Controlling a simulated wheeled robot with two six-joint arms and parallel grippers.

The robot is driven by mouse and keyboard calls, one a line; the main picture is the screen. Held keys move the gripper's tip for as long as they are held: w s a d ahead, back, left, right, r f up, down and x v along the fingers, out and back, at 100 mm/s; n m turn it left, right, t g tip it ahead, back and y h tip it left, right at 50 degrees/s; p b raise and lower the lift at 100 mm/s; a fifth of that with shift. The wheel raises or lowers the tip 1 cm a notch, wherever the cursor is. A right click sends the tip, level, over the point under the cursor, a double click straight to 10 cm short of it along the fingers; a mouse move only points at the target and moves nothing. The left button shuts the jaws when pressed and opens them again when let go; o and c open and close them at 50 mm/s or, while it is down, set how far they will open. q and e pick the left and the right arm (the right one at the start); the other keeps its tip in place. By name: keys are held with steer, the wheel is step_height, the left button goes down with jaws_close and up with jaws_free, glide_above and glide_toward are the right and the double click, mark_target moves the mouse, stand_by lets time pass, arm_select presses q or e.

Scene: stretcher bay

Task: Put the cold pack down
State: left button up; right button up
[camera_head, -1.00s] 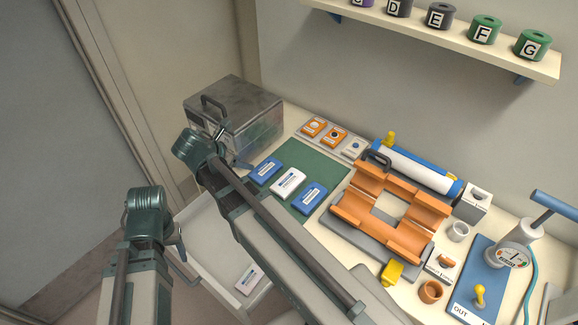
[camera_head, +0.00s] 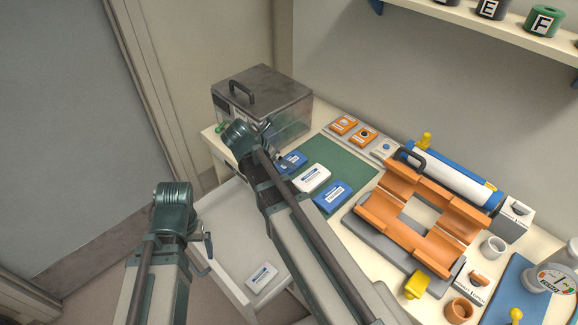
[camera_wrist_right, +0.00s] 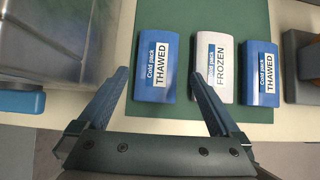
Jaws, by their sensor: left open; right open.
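A white cold pack (camera_head: 261,276) lies in the open drawer (camera_head: 232,232). A white pack marked FROZEN (camera_wrist_right: 214,68) lies between two blue packs marked THAWED on the green mat (camera_head: 345,160); it also shows in the head view (camera_head: 312,179). The blue packs are the near one (camera_head: 332,197) and the far one (camera_head: 293,161), which is partly behind my right arm. My left gripper (camera_head: 208,244) is open and empty above the drawer's left side, apart from the pack. My right gripper (camera_wrist_right: 160,74) is open and empty near the far blue pack, beside the metal box.
A lidded metal box (camera_head: 265,90) stands at the counter's far left corner. An orange cradle (camera_head: 455,217) on a grey base fills the middle right, with a blue-and-white roll (camera_head: 455,180) behind it. A shelf (camera_head: 480,30) hangs above. Bare mat shows behind the packs.

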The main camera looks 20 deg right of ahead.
mark_target(291, 160)
steer(key=shift+a+b+x, duration=0.2)
steer(key=shift+b+x, duration=2)
steer(key=shift+x, duration=0.45)
steer(key=shift+w, duration=0.2)
steer(key=c, duration=1.5)
steer(key=shift+r, duration=0.15)
steer(key=shift+r+p, duration=0.6)
steer(key=shift+p, duration=0.2)
step_height(291, 160, up, 3)
steer(key=p, duration=0.3)
steer(key=s+a, duration=0.3)
steer(key=a, duration=0.1)
steer(key=s+a, duration=0.3)
steer(key=a, duration=0.1)
steer(key=s+a, duration=0.3)
steer(key=a, duration=0.2)
steer(key=shift+s+a+r+p, duration=0.1)
steer(key=shift+r+p, duration=0.2)
